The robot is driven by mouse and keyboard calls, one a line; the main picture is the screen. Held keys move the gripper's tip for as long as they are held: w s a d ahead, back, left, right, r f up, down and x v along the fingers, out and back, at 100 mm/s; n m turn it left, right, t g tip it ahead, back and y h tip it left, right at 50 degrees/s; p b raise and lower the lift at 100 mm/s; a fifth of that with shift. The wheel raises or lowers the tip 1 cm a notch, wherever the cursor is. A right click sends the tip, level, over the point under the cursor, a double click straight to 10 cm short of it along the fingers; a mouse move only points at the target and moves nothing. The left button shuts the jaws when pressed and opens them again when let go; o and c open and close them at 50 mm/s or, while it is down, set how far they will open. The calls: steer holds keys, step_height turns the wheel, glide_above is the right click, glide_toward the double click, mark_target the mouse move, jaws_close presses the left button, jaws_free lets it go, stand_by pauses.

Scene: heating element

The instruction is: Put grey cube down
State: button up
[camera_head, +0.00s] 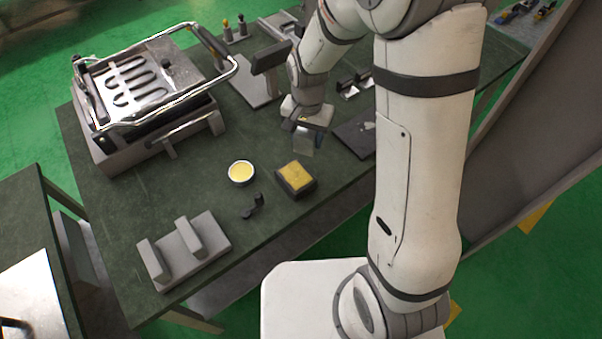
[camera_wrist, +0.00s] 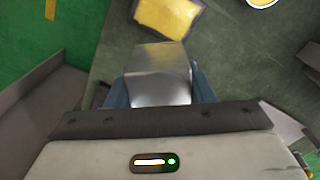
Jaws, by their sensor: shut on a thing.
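The grey cube (camera_wrist: 158,77) is a shiny metallic block held between the blue-grey fingers of my gripper (camera_wrist: 160,92) in the wrist view. In the head view the grey cube (camera_head: 303,143) shows just below my gripper (camera_head: 306,122), over the dark green table (camera_head: 130,190). My gripper is shut on it. I cannot tell for sure whether the cube's underside touches the table.
A dark box with a yellow top (camera_head: 296,178) and a round yellow-filled dish (camera_head: 241,172) lie in front of the cube. A dark flat plate (camera_head: 357,135) is to its right. A grey bracket (camera_head: 185,249) and a press-like machine (camera_head: 145,85) stand left.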

steer(key=s+a+r+m, duration=0.2)
steer(key=s+a+r, duration=0.1)
steer(key=f, duration=0.5)
steer(key=shift+s+f+p, duration=0.1)
steer(key=shift+s+p, duration=0.1)
steer(key=shift+p, duration=0.1)
steer(key=shift+f, duration=2.35)
steer(key=shift+f, duration=0.2)
steer(key=o, duration=1.3)
steer(key=shift+r, duration=0.1)
